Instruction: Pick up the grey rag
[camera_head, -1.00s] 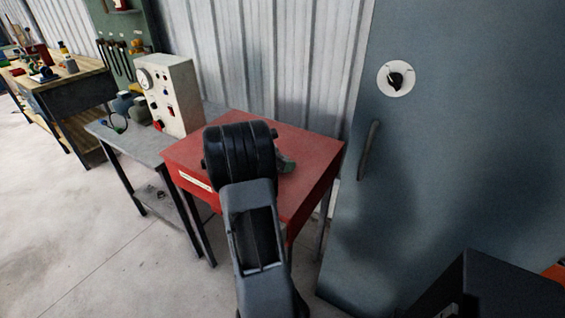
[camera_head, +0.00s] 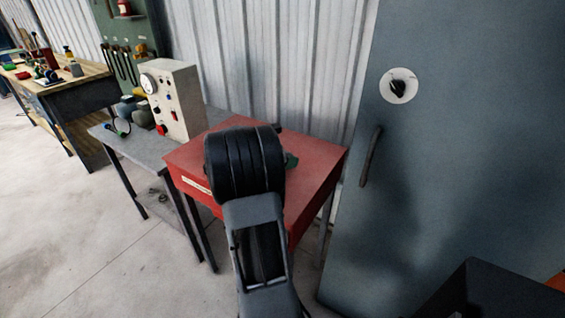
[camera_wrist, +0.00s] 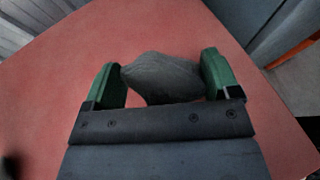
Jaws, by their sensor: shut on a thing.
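The grey rag (camera_wrist: 162,77) is a crumpled grey bundle between the two green fingers of my gripper (camera_wrist: 163,80) in the wrist view. The gripper is shut on it, with a finger at each side. Red tabletop shows all around the rag; I cannot tell whether the rag still touches it.
A grey bench (camera_head: 133,141) with a control box (camera_head: 174,97) stands left of the red table. A tall grey cabinet (camera_head: 455,170) stands close on the right, with a dark box (camera_head: 490,290) in front. Corrugated wall is behind. Floor at left is clear.

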